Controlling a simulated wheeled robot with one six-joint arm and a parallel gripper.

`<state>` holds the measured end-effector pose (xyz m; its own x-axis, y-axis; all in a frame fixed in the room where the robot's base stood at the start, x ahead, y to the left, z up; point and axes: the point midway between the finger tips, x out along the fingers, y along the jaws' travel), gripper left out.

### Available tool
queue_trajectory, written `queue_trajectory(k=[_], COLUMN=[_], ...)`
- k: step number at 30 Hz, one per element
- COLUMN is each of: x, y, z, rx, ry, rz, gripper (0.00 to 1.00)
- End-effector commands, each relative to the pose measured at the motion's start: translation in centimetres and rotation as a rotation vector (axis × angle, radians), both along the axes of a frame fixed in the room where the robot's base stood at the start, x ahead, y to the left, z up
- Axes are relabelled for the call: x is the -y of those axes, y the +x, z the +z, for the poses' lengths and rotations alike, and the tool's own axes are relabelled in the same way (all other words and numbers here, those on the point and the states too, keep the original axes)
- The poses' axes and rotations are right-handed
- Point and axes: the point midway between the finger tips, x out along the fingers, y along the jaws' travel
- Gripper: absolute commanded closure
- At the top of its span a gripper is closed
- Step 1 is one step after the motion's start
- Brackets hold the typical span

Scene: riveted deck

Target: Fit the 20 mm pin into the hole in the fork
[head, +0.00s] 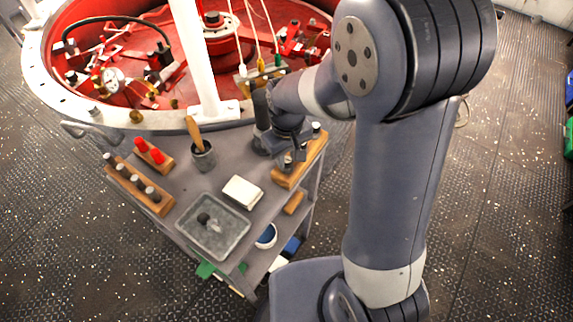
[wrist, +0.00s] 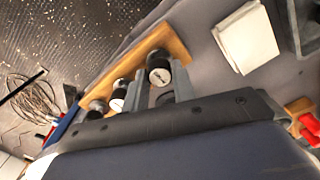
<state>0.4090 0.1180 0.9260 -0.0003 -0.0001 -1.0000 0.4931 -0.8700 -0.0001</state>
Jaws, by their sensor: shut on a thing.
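In the head view, my gripper (head: 289,160) is low over a wooden rack (head: 312,158) at the right edge of the cart top. In the wrist view, my gripper (wrist: 161,88) has its two fingers on either side of a dark pin with a pale marked end (wrist: 158,72), and is shut on it. The pin is at the rack (wrist: 177,42); I cannot tell whether it is still seated. Two similar pins (wrist: 119,90) stand in the rack beside it. The end markings are too small to read. I cannot single out the fork among the red parts.
A red-lined round housing (head: 130,50) with a pale rim stands behind the cart. The cart top (head: 222,172) holds another pin rack (head: 140,188), red-capped pieces (head: 155,155), a brush cup (head: 203,155), a white block (head: 243,191) and a grey tray (head: 213,228).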

Motion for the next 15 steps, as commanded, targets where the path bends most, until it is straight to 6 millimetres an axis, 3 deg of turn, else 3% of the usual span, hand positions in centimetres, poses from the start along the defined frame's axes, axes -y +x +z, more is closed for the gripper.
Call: queue_trajectory(k=[15], x=[0.0], y=[0.0], z=[2.0], rx=[0.001], ry=[0.0], rz=[0.0], gripper=[0.98])
